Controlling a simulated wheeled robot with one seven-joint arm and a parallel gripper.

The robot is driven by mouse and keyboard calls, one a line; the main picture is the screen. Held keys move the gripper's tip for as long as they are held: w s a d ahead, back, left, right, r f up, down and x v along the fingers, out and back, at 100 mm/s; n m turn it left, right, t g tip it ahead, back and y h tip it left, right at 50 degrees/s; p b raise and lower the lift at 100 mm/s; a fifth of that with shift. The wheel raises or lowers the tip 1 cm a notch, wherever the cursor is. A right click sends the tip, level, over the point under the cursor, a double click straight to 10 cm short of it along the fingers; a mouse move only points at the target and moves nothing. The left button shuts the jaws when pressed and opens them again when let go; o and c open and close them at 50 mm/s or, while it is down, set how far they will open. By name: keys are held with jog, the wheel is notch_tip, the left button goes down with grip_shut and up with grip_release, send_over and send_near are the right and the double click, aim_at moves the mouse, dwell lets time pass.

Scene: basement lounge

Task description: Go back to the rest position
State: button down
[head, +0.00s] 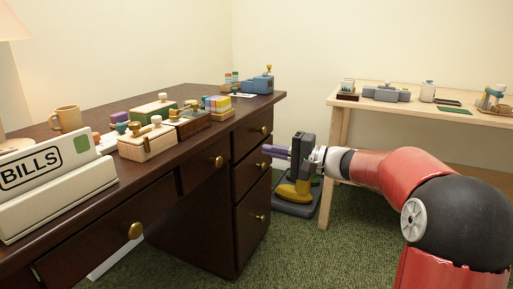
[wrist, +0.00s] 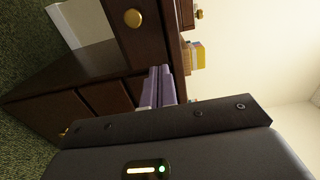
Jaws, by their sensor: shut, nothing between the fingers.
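My gripper (head: 268,151) is at the end of my red and black arm, in the gap between the dark desk and the light wooden table. Its purple fingers are together, with nothing between them, and point left toward the desk's drawer side. In the wrist view the fingers (wrist: 158,84) lie side by side in front of the dark desk drawers (wrist: 105,95). I cannot tell whether the fingertips touch the desk.
The dark desk (head: 215,112) carries a BILLS holder (head: 60,180), a mug (head: 66,119), wooden boxes and small stationery. The light table (head: 335,120) stands at right with several items. A grey and yellow object (head: 296,195) is on the green carpet (head: 300,255) below my gripper.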

jog(key=s+a+f+n+g+h+p, duration=0.1)
jog(key=s+a+n+g+h+p, duration=0.2)
jog(key=s, duration=0.6)
jog(key=s+a+f+g+h+p, duration=0.1)
jog(key=s+a+g+h+p, duration=0.2)
jog(key=s, duration=0.5)
jog(key=s+d+n+t+h+p, duration=0.1)
jog(key=s+d+h+p, duration=0.2)
jog(key=s, duration=0.5)
jog(key=s+d+n+t+h+p, duration=0.1)
jog(key=s+d+n+h+p, duration=0.1)
jog(key=s+d+h, duration=0.4)
jog(key=s+d, duration=0.2)
jog(key=s, duration=0.1)
jog(key=shift+d+t+h+p, duration=0.15)
jog(key=shift+t+h+p, duration=0.15)
jog(key=shift+p, duration=0.1)
jog(key=shift+s+f, duration=0.1)
